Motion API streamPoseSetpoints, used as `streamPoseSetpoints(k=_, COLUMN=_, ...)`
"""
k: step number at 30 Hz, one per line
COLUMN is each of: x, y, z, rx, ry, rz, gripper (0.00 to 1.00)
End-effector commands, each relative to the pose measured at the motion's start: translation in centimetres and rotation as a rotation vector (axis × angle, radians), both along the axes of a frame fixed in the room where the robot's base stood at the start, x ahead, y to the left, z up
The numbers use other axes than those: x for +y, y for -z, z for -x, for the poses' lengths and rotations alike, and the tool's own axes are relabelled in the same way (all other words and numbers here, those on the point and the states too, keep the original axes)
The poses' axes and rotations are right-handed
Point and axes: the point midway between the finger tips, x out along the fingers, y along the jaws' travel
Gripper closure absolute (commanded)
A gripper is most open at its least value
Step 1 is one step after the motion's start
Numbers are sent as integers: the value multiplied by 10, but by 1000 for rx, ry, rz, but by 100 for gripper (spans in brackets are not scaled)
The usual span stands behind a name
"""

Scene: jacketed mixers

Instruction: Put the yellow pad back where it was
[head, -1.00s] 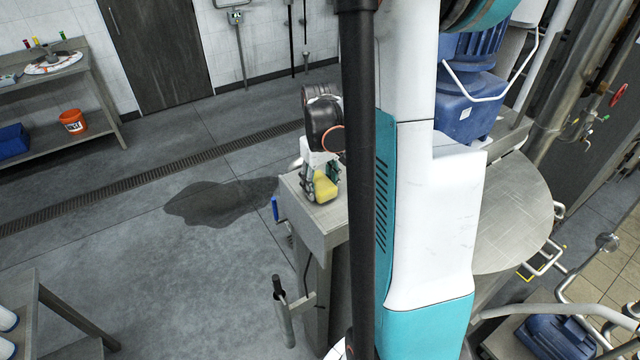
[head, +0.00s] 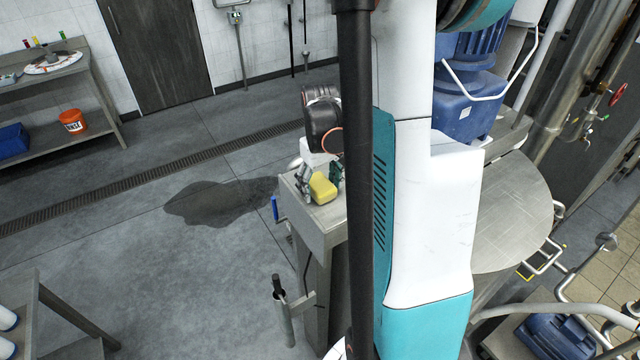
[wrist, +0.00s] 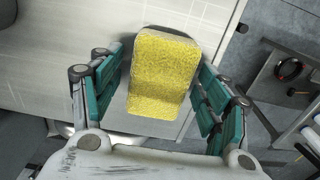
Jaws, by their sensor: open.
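The yellow pad (head: 322,188) lies on the left end of the metal ledge (head: 318,222), partly beneath my gripper (head: 319,183). In the wrist view the yellow pad (wrist: 160,75) sits between the two teal fingers of my gripper (wrist: 155,95). The fingers are spread, with a narrow gap on the left and a gap on the right of the pad. The pad appears to rest on the pale metal surface (wrist: 60,50) near its edge. My arm hides part of the ledge in the head view.
A blue handle (head: 275,208) juts from the ledge's left side, and a dark-topped rod (head: 279,290) stands below. A blue motor (head: 468,90) and a round metal lid (head: 512,215) are at the right. A dark wet patch (head: 215,203) lies on the open floor at left.

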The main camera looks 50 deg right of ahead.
Motion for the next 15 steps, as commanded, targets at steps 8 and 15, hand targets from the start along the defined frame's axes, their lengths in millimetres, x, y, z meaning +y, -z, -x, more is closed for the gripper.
streamPoseSetpoints(k=8, x=0, y=-45, z=0, rx=0, ry=0, rz=0, gripper=31)
streamPoseSetpoints(k=15, x=0, y=-91, z=0, rx=0, ry=0, rz=0, gripper=31)
